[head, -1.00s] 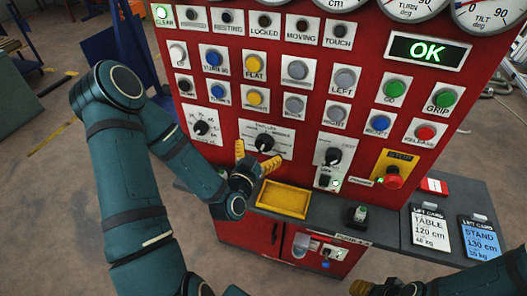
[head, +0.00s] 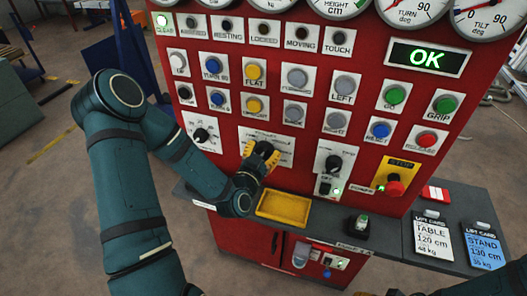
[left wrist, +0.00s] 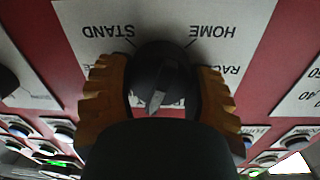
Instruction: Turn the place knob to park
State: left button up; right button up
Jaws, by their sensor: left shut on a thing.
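The place knob (left wrist: 166,65) is a black round knob on a white plate (left wrist: 85,30) on the red panel. STAND and HOME show upside down on the plate in the left wrist view; PARK cannot be made out. My left gripper (head: 262,152) has its yellow fingers on both sides of the knob and is shut on it. In the left wrist view my left gripper (left wrist: 165,95) hides the knob's near side. A grey mark on the knob is slanted.
Several buttons and lamps sit above the knob. Another selector knob (head: 201,135) is to its left and one (head: 333,163) to its right. A yellow tray (head: 284,208) stands on the grey ledge below. A red stop button (head: 394,187) is further right. The display (head: 428,55) reads OK.

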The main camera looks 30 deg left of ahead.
pick_arm(q)
jog(key=shift+n+b, duration=0.3)
jog(key=shift+n, duration=0.1)
dwell(0.4)
jog(key=shift+a+f+n+b, duration=0.1)
jog(key=shift+n+b, duration=0.6)
jog(key=shift+n, duration=0.3)
jog(key=shift+n+b, duration=0.55)
jog(key=shift+n, duration=0.35)
jog(key=n+b, duration=0.2)
jog(key=n, duration=0.2)
jog(key=shift+s+n+y+b, duration=0.1)
jog(key=shift+n+y+b, duration=0.2)
jog(key=shift+n+b, duration=1)
jog(key=shift+n+p, duration=0.45)
jog(key=shift+n, duration=0.35)
jog(key=o, duration=1.2)
